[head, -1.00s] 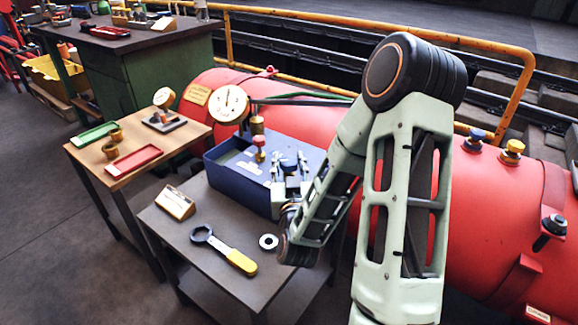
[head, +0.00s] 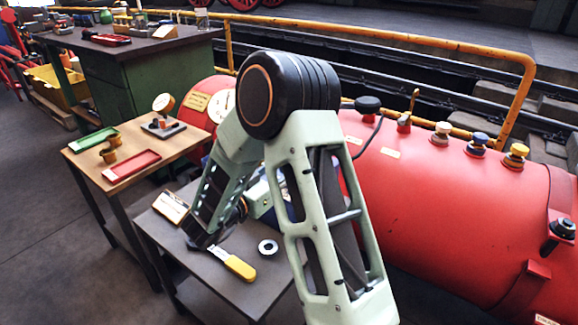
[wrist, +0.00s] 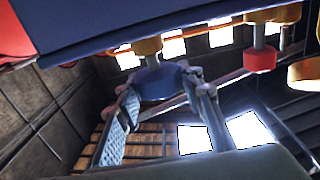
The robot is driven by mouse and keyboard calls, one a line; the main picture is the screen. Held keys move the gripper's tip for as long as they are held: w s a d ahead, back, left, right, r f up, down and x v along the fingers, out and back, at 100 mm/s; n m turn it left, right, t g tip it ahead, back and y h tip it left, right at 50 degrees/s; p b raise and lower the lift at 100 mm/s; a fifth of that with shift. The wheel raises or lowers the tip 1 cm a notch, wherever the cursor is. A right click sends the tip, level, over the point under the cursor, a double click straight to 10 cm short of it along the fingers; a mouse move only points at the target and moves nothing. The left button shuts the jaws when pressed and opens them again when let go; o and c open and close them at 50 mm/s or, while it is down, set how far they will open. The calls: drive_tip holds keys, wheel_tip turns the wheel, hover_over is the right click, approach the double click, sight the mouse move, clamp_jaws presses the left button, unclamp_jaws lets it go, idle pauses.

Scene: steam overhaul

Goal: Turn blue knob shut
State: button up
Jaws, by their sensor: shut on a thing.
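The blue knob (wrist: 160,83) sits on a brass fitting beside the blue box (wrist: 100,28), in the upper middle of the wrist view. My gripper (wrist: 162,92) has one finger on each side of the knob and is shut on it. The wrist view is tilted, with the box's dark blue side across the top. The knob's mark or angle cannot be read.
A red knob (wrist: 260,60) hangs close to the right of the blue knob. The dark table (head: 215,280) holds a yellow-handled wrench (head: 238,266), a washer (head: 268,247) and a card stand (head: 171,207). A red boiler (head: 430,200) with several knobs lies to the right.

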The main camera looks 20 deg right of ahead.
drive_tip(key=shift+r+m+g+h, duration=0.1)
drive_tip(key=shift+m+g+h, duration=0.35)
drive_tip(key=shift+g, duration=0.25)
drive_tip(key=shift+d+m, duration=0.1)
drive_tip(key=shift+m, duration=0.15)
drive_tip(key=o, duration=1.2)
drive_tip(key=v, duration=1.2)
drive_tip(key=shift+w, duration=0.2)
